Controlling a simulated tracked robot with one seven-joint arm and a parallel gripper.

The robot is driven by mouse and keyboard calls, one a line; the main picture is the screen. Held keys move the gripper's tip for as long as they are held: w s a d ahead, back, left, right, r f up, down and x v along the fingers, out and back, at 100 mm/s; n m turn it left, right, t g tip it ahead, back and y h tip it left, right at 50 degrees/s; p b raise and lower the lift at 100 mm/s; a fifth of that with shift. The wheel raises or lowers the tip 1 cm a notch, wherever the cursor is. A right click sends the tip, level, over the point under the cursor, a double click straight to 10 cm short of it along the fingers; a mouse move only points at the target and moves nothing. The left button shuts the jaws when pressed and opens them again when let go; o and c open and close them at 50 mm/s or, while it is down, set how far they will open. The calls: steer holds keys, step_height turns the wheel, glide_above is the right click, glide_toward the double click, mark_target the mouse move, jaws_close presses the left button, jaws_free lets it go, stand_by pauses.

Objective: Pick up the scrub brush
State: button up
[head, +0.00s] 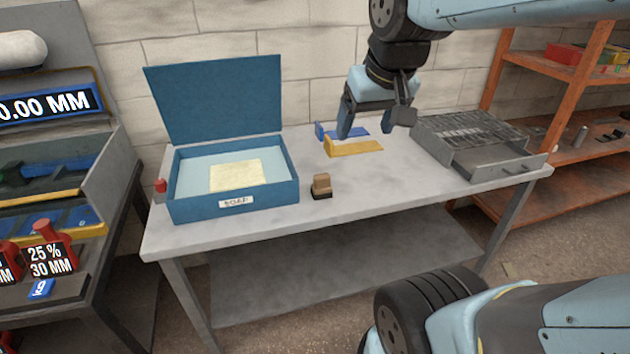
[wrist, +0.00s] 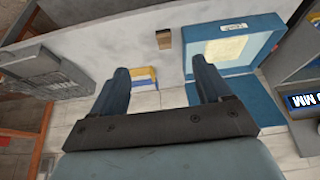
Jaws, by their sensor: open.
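The scrub brush (head: 321,187) is a small block with a tan wooden top and dark bristles below. It stands on the grey bench near the front edge, just right of the blue box. In the wrist view the brush (wrist: 164,39) shows small, beyond the fingertips and between them. My gripper (head: 373,130) is open and empty above the back of the bench, over the yellow and blue pieces, up and to the right of the brush. Its two fingers also show in the wrist view (wrist: 157,65), spread apart.
Yellow and blue pieces (head: 355,147) lie mid-bench at the back. A grey drawer case (head: 468,140) stands at right with its drawer pulled out. The bench top (head: 400,190) is clear right of the brush.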

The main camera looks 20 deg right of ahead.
steer(key=w+f, duration=0.1)
steer(key=w, duration=0.3)
steer(key=w+f+g, duration=0.1)
steer(key=w, duration=0.3)
steer(key=w+f+g, duration=0.1)
steer(key=w+f, duration=0.1)
steer(key=w, duration=0.2)
steer(key=shift+w+a+f, duration=0.1)
steer(key=shift+w, duration=0.1)
steer(key=g, duration=0.3)
glide_above(322, 175)
step_height(322, 175, down, 12)
steer(key=f, duration=0.8)
steer(key=shift+s+a, duration=0.25)
steer(key=shift+s, duration=0.05)
steer(key=shift+w+d+f, duration=0.1)
steer(key=shift+f, duration=1.15)
steer(key=shift+w+d+f, duration=0.1)
steer(key=shift+f, duration=1.1)
steer(key=shift+c, duration=0.2)
steer(key=c, duration=1)
